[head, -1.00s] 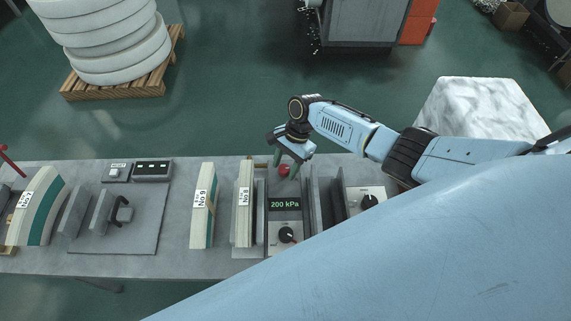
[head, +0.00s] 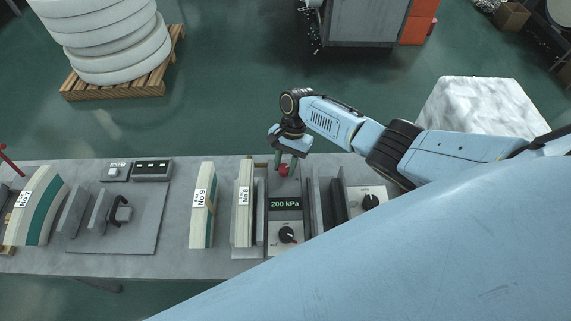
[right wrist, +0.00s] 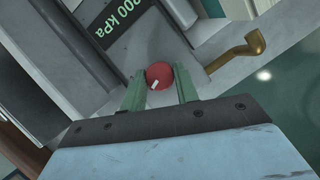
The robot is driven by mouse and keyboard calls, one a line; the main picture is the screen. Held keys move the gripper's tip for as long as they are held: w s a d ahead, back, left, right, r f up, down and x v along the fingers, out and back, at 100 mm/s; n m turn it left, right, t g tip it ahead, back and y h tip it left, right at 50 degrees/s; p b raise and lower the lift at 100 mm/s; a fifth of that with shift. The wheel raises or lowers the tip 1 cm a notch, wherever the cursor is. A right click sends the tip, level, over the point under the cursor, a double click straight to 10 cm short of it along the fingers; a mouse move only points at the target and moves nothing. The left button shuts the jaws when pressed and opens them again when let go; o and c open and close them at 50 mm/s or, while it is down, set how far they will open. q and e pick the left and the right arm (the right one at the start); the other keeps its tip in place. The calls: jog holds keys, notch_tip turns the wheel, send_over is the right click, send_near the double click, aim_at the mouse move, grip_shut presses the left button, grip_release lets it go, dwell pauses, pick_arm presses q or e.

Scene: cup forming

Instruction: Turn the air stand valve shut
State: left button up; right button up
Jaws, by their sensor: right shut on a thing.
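The air stand (head: 286,219) stands on the bench with a green readout (head: 285,204) showing 200 kPa. Its red round valve knob (head: 284,171) is at the back, behind the readout. My right gripper (head: 286,168) comes down from behind and is shut on the red knob. In the right wrist view the green fingers (right wrist: 161,88) lie on both sides of the red knob (right wrist: 159,75), which has a small white mark. The readout (right wrist: 108,22) shows at the upper left there. My left gripper is not in view.
A black dial (head: 286,235) is on the stand's front. Upright pieces labelled No 9 (head: 202,205) and No 8 (head: 244,203) stand to the left. Another dial box (head: 370,202) is to the right. A brass pipe (right wrist: 240,50) shows in the right wrist view.

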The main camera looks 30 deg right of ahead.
jog(key=n+g+h, duration=0.1)
jog(key=n, duration=0.2)
jog(key=shift+a+n+b, duration=0.1)
jog(key=shift+n+b, duration=0.25)
jog(key=shift+n, duration=0.05)
jog(key=n+h, duration=0.1)
jog(key=n, duration=0.2)
jog(key=shift+w+a+g, duration=0.1)
jog(key=shift+g, duration=0.2)
jog(key=n+h, duration=0.1)
jog(key=n, duration=0.3)
jog(key=shift+a+h, duration=0.1)
jog(key=shift+h, duration=0.3)
jog(key=shift+n+h, duration=0.6)
jog(key=shift+n, duration=1)
jog(key=o, duration=1)
jog(key=shift+c, duration=0.2)
jog(key=shift+r, duration=0.1)
